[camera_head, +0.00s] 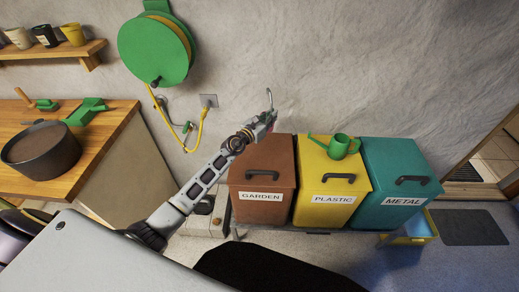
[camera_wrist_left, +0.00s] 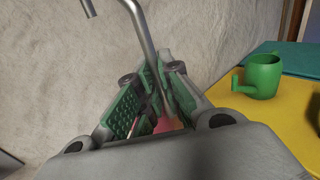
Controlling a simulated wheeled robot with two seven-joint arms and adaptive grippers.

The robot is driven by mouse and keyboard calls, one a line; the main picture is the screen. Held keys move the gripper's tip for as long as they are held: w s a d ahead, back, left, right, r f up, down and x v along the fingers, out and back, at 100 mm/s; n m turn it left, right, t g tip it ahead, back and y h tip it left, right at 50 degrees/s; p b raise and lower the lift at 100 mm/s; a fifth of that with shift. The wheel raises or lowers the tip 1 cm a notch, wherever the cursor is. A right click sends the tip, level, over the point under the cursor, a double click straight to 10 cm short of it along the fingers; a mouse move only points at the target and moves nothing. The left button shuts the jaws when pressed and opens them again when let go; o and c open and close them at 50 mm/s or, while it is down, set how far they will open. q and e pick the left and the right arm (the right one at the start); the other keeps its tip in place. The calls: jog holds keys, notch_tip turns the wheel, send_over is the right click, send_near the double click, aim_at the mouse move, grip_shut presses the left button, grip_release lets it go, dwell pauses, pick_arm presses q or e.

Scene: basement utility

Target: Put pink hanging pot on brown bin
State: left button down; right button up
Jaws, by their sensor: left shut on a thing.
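My left gripper (camera_head: 268,118) is shut on the grey metal hook (camera_head: 269,97) of the pink hanging pot. The hook rises from between the green-padded fingers, and it also shows in the left wrist view (camera_wrist_left: 143,38). A small patch of the pink pot (camera_wrist_left: 167,122) shows between the fingers; the rest is hidden by the gripper. The brown bin (camera_head: 265,165), labelled GARDEN, has a closed lid with a dark handle. In the head view the gripper appears just above the bin's back edge; its exact height is unclear. My right gripper is not in view.
A yellow PLASTIC bin (camera_head: 325,180) with a green watering can (camera_head: 335,146) on it stands right of the brown bin. A teal METAL bin (camera_head: 395,165) follows. A wooden counter (camera_head: 105,135) with a dark pot is at left. A green hose reel (camera_head: 155,50) hangs on the wall.

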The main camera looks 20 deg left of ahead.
pick_arm(q)
jog(key=shift+s+a+f+n+y, duration=0.15)
jog(key=shift+s+a+f+y, duration=0.1)
jog(key=shift+a+f, duration=0.2)
jog(key=shift+s+a+f+n+y, duration=0.2)
jog(key=shift+a+f, duration=0.1)
jog(key=shift+f, duration=0.25)
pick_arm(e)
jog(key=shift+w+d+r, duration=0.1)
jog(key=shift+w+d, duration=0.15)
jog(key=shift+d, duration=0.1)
pick_arm(q)
jog(key=shift+f, duration=0.1)
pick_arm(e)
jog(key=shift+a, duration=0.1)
pick_arm(q)
notch_tip(320, 180, down, 6)
jog(key=b, duration=0.6)
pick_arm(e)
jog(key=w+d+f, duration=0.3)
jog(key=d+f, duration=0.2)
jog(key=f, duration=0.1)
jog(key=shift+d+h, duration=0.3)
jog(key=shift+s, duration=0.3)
pick_arm(q)
jog(key=shift+f, duration=0.1)
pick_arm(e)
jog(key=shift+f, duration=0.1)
